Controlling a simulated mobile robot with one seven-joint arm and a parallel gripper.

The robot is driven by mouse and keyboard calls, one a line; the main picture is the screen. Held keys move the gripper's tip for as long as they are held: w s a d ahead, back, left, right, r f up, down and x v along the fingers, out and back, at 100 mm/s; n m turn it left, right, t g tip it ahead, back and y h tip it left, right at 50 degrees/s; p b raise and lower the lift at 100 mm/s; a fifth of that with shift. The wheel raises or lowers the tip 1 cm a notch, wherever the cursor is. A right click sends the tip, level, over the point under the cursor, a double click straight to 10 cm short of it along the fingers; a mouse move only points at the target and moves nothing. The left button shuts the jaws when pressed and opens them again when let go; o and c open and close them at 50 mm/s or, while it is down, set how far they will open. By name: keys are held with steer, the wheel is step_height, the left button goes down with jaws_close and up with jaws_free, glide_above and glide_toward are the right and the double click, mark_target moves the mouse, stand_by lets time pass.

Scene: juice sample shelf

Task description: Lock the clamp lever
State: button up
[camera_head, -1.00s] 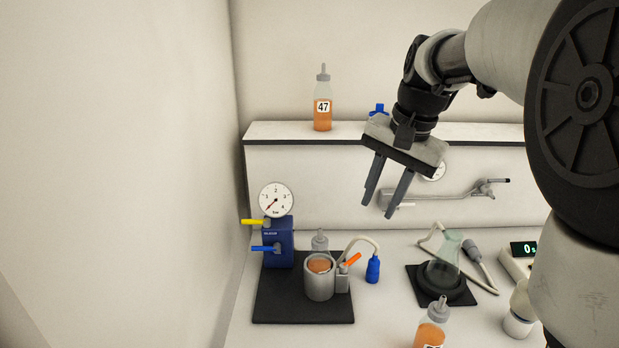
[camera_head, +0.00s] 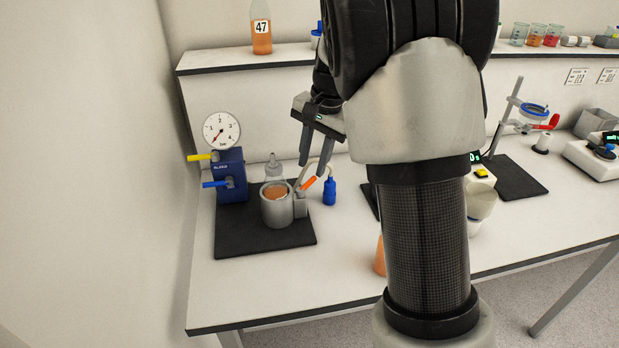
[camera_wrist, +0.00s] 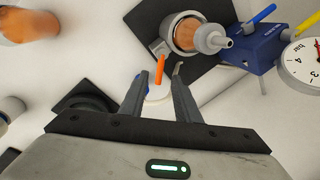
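The orange clamp lever (camera_head: 309,183) sticks up at a slant from the right side of a grey metal cup holder (camera_head: 277,212). My gripper (camera_head: 311,168) is open and empty, pointing down just above the lever.
The holder stands on a black base (camera_head: 240,243) with a blue valve block (camera_head: 230,174) and a pressure gauge (camera_head: 221,130). A blue connector (camera_head: 329,191) on a hose is close on the right. Bottle 47 (camera_head: 262,33) stands on the shelf. My arm hides the middle bench.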

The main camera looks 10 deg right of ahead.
mark_target(308, 183)
steer(key=f, duration=0.5)
steer(key=shift+w+a, duration=0.35)
jaws_close()
